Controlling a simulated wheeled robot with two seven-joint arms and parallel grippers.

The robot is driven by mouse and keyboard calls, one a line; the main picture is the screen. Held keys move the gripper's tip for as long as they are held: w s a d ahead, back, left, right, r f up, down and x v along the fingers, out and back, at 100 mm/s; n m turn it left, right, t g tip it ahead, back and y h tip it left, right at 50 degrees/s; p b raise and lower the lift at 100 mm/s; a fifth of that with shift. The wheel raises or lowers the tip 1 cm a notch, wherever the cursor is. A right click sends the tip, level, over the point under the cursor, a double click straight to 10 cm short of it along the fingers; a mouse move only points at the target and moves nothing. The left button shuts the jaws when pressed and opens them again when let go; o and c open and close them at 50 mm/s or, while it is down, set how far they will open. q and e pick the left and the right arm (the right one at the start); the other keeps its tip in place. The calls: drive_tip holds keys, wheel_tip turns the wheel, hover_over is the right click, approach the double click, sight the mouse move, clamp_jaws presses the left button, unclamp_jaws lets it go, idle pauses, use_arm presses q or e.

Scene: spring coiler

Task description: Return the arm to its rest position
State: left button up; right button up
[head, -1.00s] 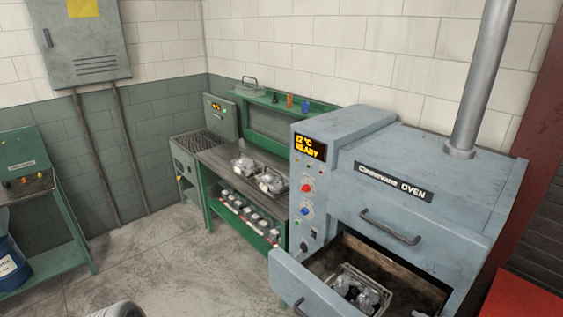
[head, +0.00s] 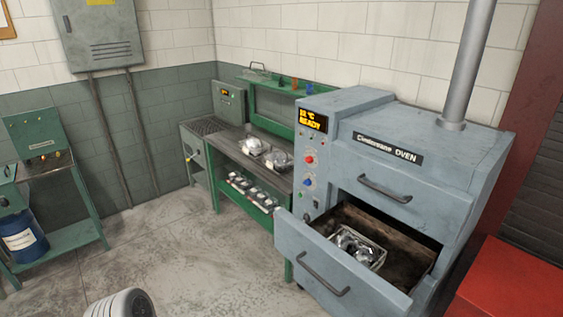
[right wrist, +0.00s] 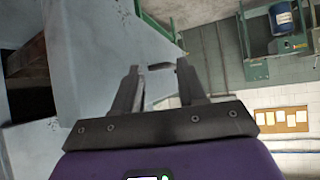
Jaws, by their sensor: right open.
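My right gripper (right wrist: 160,80) shows in the right wrist view with its two fingers apart and nothing between them. Beyond the fingers is a pale blue-grey panel, which looks like part of the oven. In the head view, a rounded white part of my own arm (head: 122,303) shows at the bottom left edge. Neither gripper shows in the head view. The oven (head: 420,160) stands at the right with its lower drawer (head: 335,268) pulled open. A wire tray (head: 357,247) with shiny metal parts sits inside the drawer.
A green workbench (head: 262,200) with metal parts on top and below stands left of the oven. A green table (head: 80,230) and a blue drum (head: 22,238) are at the far left. A red box (head: 510,285) is at the lower right. The floor between is clear.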

drive_tip(key=s+a+f+m+g+b, duration=0.2)
drive_tip(key=a+f, duration=0.3)
drive_tip(key=f, duration=0.4)
drive_tip(key=s+a+f+m+g+b, duration=0.2)
drive_tip(key=s+a+f, duration=0.15)
drive_tip(key=f, duration=0.55)
use_arm(q)
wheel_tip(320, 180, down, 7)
drive_tip(key=b, duration=0.2)
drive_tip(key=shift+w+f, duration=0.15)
use_arm(e)
drive_tip(key=s+a+f+m+g, duration=0.3)
drive_tip(key=s+a+f+g, duration=0.2)
drive_tip(key=s+a+f, duration=0.2)
drive_tip(key=s+f, duration=0.2)
drive_tip(key=s, duration=0.1)
drive_tip(key=shift+a+f, duration=0.1)
